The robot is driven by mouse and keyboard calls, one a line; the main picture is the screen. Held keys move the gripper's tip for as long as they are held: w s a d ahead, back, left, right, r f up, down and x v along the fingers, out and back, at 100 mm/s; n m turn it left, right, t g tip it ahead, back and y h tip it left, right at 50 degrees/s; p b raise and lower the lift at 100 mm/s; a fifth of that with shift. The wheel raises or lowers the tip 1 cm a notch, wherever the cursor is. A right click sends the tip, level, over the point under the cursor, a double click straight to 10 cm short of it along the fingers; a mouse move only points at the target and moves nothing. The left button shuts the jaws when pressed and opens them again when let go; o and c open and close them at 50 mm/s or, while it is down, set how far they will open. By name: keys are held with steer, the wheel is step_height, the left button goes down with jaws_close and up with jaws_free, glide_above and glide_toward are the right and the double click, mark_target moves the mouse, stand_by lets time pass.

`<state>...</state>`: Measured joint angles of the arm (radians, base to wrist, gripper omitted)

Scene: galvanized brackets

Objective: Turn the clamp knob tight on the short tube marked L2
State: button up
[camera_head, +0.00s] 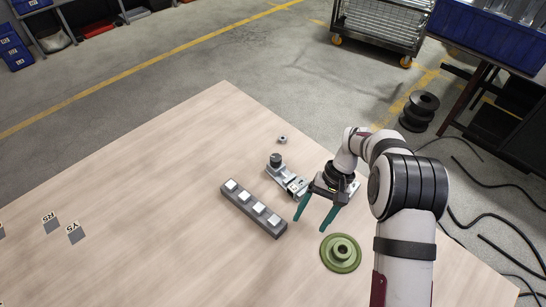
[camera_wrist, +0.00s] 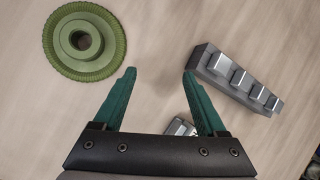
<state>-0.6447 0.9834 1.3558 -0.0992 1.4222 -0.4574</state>
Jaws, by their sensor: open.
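My gripper (camera_head: 311,222) is open and empty above the table; its two green fingers are spread, and in the wrist view (camera_wrist: 160,71) only bare wood shows between their tips. A small metal assembly (camera_head: 288,180) lies behind it, with a dark round knob-like part (camera_head: 276,159) at its far end. My gripper partly covers its near end. In the wrist view a bit of metal (camera_wrist: 178,127) shows beside the right finger, mostly hidden. I cannot read an L2 mark or tell which part is the short tube.
A grey bar with several pale blocks (camera_head: 240,205) lies left of my gripper. A green flanged disc (camera_head: 341,262) lies to the near right. A small ring-like part (camera_head: 282,139) lies farther back. The table's left is mostly clear.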

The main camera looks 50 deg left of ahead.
steer(key=s+a+r+m+g+y, duration=0.2)
steer(key=s+a+r+m+y, duration=0.25)
steer(key=m+y, duration=0.4)
steer(key=m+t+y, duration=0.5)
steer(key=m+t, duration=0.5)
steer(key=m, duration=0.8)
glide_toward(276, 157)
steer(key=x, duration=1)
steer(key=shift+s, duration=0.1)
jaws_close()
